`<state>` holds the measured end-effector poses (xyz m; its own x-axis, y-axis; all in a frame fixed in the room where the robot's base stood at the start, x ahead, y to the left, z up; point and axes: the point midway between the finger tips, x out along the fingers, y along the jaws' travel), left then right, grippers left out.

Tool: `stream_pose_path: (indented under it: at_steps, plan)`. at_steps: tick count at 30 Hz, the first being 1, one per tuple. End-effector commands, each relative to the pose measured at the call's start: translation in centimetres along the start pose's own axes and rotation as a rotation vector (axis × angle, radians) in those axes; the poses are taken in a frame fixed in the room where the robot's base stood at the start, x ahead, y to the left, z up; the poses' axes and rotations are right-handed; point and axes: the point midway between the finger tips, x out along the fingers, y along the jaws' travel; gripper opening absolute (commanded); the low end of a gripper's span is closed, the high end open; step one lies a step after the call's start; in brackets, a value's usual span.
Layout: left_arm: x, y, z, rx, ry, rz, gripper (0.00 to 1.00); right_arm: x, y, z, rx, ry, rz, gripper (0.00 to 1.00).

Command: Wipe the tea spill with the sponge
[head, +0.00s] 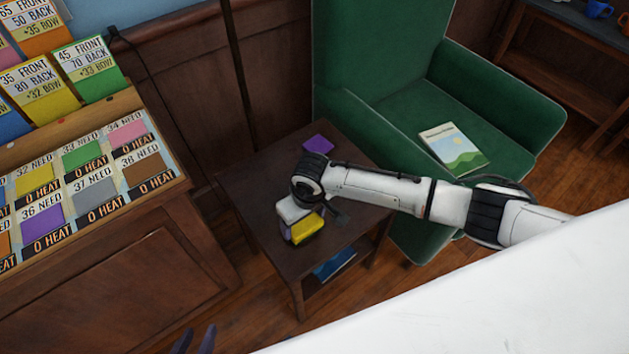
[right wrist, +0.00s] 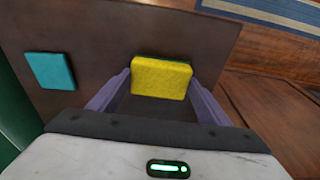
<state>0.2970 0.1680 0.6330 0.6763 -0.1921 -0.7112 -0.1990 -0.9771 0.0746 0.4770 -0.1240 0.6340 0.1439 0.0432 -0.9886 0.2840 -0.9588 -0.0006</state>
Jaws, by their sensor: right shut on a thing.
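The sponge (head: 308,228) is yellow and sits at my right gripper, over the front part of the small dark side table (head: 262,172). In the right wrist view the sponge (right wrist: 161,78) is between the two purple fingers of my right gripper (right wrist: 160,88), which is shut on it. A green edge shows behind its yellow face. I cannot tell whether the sponge touches the tabletop. I cannot make out the tea spill in either view. My left gripper (head: 194,342) shows only as two purple fingertips, apart and empty, at the bottom edge.
A teal square (right wrist: 50,71) lies on the tabletop in the right wrist view. A green armchair (head: 378,48) with a book (head: 454,149) stands right of the table. A wooden card display (head: 110,240) stands left.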

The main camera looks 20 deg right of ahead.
Motion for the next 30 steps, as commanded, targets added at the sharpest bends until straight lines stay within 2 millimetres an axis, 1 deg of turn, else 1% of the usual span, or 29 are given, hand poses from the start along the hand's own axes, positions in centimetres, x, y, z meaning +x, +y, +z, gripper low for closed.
stream_pose_path:
  at_steps: [1,16,19,25,30]
  plan:
    - [-0.2,0.0,-0.2,0.000,-0.001,0.000,0.31,-0.1,0.6,0.1,0.002,-0.002,0.001,0.53]
    - [-1.1,0.1,-1.0,0.000,-0.001,-0.001,0.31,-0.3,4.6,0.9,-0.004,-0.001,0.001,0.53]
    - [-2.0,0.1,-1.7,0.001,-0.005,-0.001,0.31,-1.6,4.5,0.7,-0.005,0.000,-0.001,0.53]
    - [-3.4,0.3,-2.9,0.001,-0.006,-0.001,0.31,-3.1,4.5,0.6,-0.002,-0.001,-0.001,0.53]
    - [-3.8,0.4,-3.3,0.000,-0.006,0.000,0.31,-4.3,4.2,0.1,-0.009,0.000,-0.002,0.53]
